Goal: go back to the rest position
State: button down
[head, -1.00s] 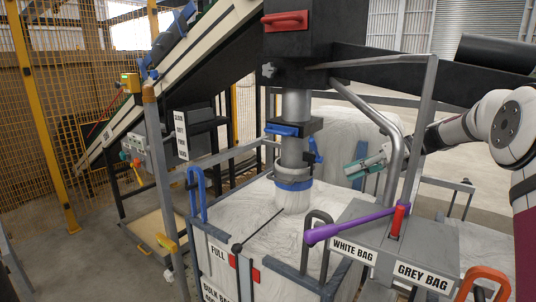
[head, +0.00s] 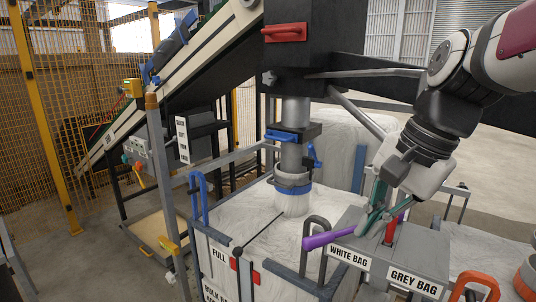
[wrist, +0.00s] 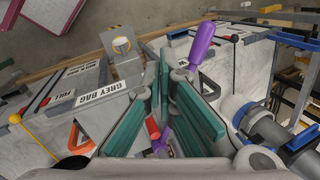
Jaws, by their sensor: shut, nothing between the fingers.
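My gripper (head: 368,226), with green finger pads, points down in the head view, in front of the selector box (head: 428,240) and its purple lever (head: 322,239). In the wrist view its fingers (wrist: 166,66) are shut with nothing between them. The purple lever leans left over the WHITE BAG label (head: 350,257); its handle also shows past the fingertips in the wrist view (wrist: 202,44). The fingers hide the middle of the lever in the head view. I cannot tell whether they touch it.
A black hopper (head: 315,55) with a grey spout (head: 294,150) stands over a full white bulk bag (head: 245,215) in a grey frame. A blue clamp (head: 196,195) is at left, an orange handle (head: 474,284) at lower right. A conveyor (head: 205,45) rises behind. Open floor lies far right.

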jog(key=s+d+f+n+t+h, duration=0.1)
jog(key=s+f+n, duration=0.1)
jog(key=s+n, duration=0.3)
jog(key=s+d+f+n+t+h+p, duration=0.1)
jog(key=s+n, duration=0.3)
jog(key=s, duration=0.5)
jog(key=shift+s+d+f+n+h, duration=0.15)
jog(key=shift+d+f+n+h, duration=0.3)
jog(key=shift+d, duration=0.25)
